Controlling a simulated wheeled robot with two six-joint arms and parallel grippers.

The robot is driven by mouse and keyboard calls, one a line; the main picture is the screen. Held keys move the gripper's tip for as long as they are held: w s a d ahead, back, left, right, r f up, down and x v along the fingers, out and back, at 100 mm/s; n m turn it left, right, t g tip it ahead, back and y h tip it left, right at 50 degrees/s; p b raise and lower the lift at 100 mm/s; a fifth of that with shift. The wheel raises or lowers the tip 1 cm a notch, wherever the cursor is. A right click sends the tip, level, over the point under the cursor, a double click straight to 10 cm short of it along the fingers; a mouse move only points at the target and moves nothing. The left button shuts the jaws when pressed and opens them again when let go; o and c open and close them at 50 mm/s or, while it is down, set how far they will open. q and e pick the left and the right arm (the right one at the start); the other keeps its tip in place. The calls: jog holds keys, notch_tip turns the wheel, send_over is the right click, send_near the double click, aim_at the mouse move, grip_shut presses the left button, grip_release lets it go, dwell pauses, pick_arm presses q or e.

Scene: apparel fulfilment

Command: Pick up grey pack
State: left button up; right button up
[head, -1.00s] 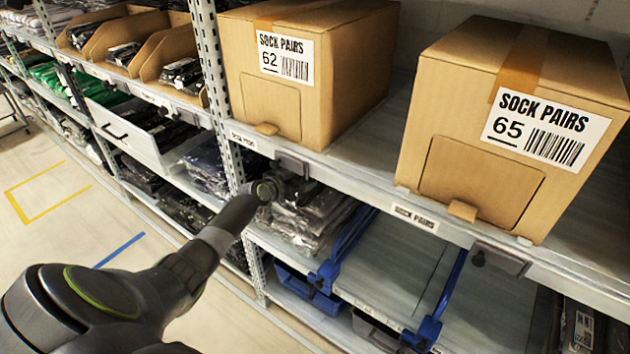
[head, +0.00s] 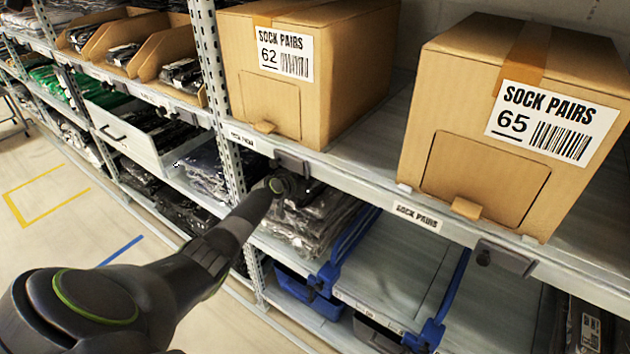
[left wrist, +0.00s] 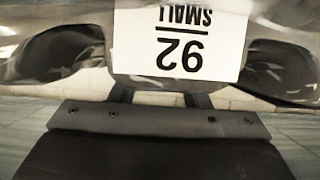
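A stack of grey packs in clear film (head: 318,222) lies on the shelf level below the sock boxes, left of the blue brackets. My left arm reaches to the stack from the left, and its fingers are hidden in the head view. In the left wrist view a shiny clear-wrapped pack (left wrist: 100,80) with an upside-down white label reading SMALL fills the area ahead of my left gripper (left wrist: 162,98). The two finger bases stand apart and run in at the pack's near edge. The fingertips are hidden, so a grip cannot be confirmed. My right gripper is not in view.
Two cardboard sock boxes, numbered 62 (head: 345,75) and 65 (head: 440,100), stand on the shelf (head: 350,165) just above my wrist. A perforated upright (head: 232,170) is close on the left. Blue brackets (head: 345,250) stand to the right. Open floor lies at the left.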

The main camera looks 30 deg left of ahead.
pick_arm(q)
jog(key=c, duration=0.5)
jog(key=shift+c, duration=0.3)
jog(key=shift+r, duration=0.1)
